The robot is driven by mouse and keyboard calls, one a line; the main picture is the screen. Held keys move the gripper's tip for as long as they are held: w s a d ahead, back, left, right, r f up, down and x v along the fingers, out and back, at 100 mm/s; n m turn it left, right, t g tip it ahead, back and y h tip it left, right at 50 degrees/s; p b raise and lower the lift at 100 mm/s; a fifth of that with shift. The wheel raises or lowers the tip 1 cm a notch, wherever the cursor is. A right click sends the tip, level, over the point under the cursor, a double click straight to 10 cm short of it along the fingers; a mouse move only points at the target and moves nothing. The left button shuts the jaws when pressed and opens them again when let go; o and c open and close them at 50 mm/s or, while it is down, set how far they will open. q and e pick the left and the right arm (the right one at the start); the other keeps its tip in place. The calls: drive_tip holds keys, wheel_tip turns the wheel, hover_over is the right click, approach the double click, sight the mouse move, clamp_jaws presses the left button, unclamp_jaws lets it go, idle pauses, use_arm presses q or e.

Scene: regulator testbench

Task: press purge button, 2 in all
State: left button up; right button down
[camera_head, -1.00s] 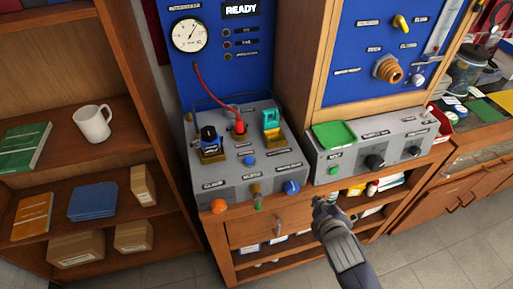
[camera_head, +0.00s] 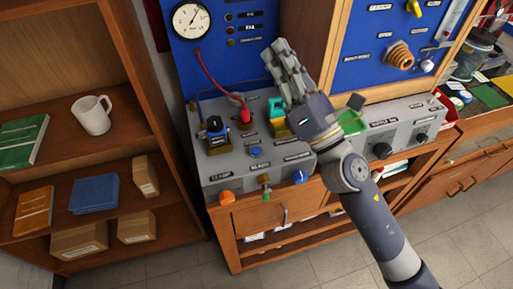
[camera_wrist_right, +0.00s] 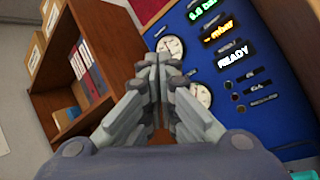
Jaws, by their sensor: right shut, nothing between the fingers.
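My right gripper (camera_head: 281,50) is shut and empty. It is raised over the back right of the grey control box (camera_head: 218,168), in front of the blue panels. Its shut fingers also show in the right wrist view (camera_wrist_right: 158,62), pointing at the gauge panel. The box carries a round blue button (camera_head: 256,152) on its top, plus an orange knob (camera_head: 227,197) and a blue knob (camera_head: 300,177) on its front. The labels are too small to read, so I cannot tell which control is the purge button. My left gripper is not in view.
A brass fitting (camera_head: 400,57) sticks out of the right panel. My right arm covers part of the second grey box (camera_head: 405,124). Shelves with a white mug (camera_head: 92,115) stand at left.

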drive_tip(key=s+a+n+g+y, duration=0.4)
drive_tip(key=a+n+g+y, duration=0.45)
drive_tip(key=n, duration=0.95)
drive_tip(key=s+a+f+n+g+h, duration=0.1)
drive_tip(key=a+f+n+g+h, duration=0.45)
drive_tip(key=n, duration=0.45)
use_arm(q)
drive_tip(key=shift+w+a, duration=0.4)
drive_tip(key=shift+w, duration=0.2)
use_arm(e)
drive_tip(key=w+d+f+n+h, duration=0.7)
drive_tip(key=d+f+n+h, duration=0.1)
drive_tip(key=d+f+h, duration=0.1)
drive_tip(key=shift+w+d+f+n, duration=0.25)
drive_tip(key=shift+d+f+n, duration=0.05)
drive_tip(key=shift+d, duration=0.5)
